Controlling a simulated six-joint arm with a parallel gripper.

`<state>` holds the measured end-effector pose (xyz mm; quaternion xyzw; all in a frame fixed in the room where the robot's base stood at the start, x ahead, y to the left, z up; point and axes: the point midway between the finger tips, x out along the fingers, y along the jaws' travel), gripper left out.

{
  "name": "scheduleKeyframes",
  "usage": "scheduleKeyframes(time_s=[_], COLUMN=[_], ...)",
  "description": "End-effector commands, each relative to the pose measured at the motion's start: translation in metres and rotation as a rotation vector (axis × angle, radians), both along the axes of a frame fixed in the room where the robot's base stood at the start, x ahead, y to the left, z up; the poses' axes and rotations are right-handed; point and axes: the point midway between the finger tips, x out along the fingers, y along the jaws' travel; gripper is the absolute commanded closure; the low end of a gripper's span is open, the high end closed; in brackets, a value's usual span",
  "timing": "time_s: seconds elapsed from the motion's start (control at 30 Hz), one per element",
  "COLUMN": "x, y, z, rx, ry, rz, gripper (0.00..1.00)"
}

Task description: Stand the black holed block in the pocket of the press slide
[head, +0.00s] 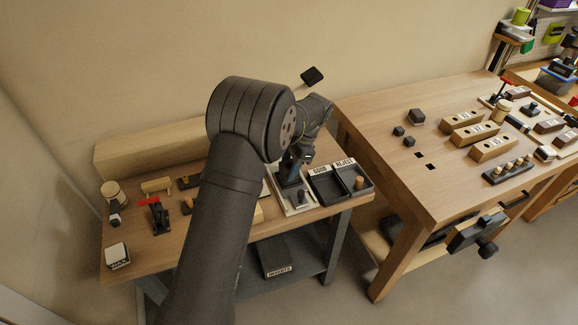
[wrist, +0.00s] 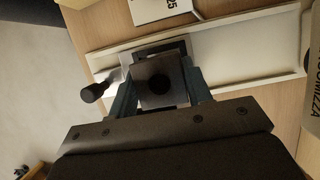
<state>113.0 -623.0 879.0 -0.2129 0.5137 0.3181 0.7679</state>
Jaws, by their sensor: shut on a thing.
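Just beyond the block, a dark-rimmed frame, seemingly the pocket of the press slide (wrist: 180,46), shows on a long pale base (wrist: 245,58). The block hides much of this frame, so I cannot tell whether the block is in it or above it. A black knob (wrist: 95,91) sticks out at the left. In the head view my gripper (head: 291,180) is low over the pale base (head: 303,209); the block cannot be made out there.
A red-handled clamp (head: 157,215) is at the left. A second bench (head: 400,175) stands to the right across a gap.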

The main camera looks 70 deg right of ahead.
Motion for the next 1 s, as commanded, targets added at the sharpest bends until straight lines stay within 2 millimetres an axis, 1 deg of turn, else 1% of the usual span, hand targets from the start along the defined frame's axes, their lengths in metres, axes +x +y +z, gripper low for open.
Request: scheduleKeyframes(time_s=[0.6, 1.0], x=[0.0, -0.0001], y=[0.0, 0.0002], z=[0.0, -0.0079], rx=[0.0, 0.001], ry=[0.0, 0.0], rz=[0.0, 0.0], gripper=[0.77, 0.77])
